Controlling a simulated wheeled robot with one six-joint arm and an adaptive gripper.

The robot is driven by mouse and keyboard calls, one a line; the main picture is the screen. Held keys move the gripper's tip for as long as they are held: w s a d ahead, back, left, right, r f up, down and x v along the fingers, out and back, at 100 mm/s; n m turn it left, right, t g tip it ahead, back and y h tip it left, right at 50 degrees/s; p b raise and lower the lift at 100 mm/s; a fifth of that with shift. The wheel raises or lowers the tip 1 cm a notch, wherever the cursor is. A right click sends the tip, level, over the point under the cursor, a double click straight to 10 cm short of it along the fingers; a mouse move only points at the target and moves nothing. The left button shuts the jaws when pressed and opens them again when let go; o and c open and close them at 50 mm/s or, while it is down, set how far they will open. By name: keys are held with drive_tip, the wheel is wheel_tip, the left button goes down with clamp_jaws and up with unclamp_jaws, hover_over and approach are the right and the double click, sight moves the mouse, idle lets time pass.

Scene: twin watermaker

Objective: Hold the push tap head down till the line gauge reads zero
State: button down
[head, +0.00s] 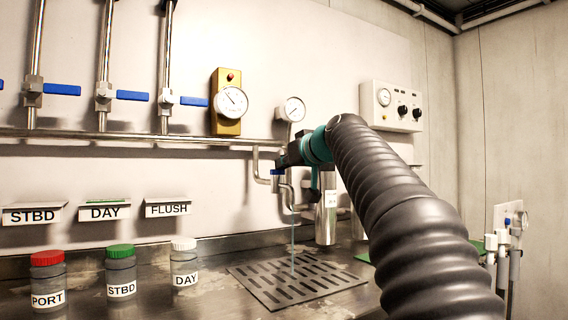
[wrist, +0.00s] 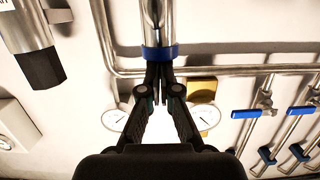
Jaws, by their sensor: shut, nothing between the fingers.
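The push tap, a steel body with a blue collar (head: 277,172), hangs off the wall pipe; its spout (head: 287,192) points down. In the wrist view the blue collar (wrist: 160,52) sits just beyond my fingertips. My gripper (wrist: 159,72) is shut and empty, its fingertips at the collar and seemingly touching it. In the head view my gripper (head: 287,160) is dark and partly hides the tap top. A thin stream of water (head: 293,245) falls from the spout. A round gauge (head: 293,109) stands on the pipe above the tap; its reading is too small to tell.
A second gauge (head: 231,102) is on a yellow block. A steel cylinder (head: 326,210) hangs right of the tap. A slotted drain grate (head: 295,283) lies below. Several lidded jars, including a red-lidded one (head: 48,278), stand at left. A control box (head: 391,106) is on the wall.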

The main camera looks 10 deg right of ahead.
drive_tip(key=shift+w+f, duration=0.25)
drive_tip(key=shift+f, duration=0.3)
drive_tip(key=r+p, duration=0.4)
drive_tip(key=r, duration=0.1)
drive_tip(key=shift+s+d+r, duration=0.1)
drive_tip(key=shift+s+r, duration=0.1)
drive_tip(key=b+v, duration=0.2)
drive_tip(key=v, duration=0.8)
drive_tip(key=shift+f, duration=0.15)
drive_tip(key=shift+s, duration=0.2)
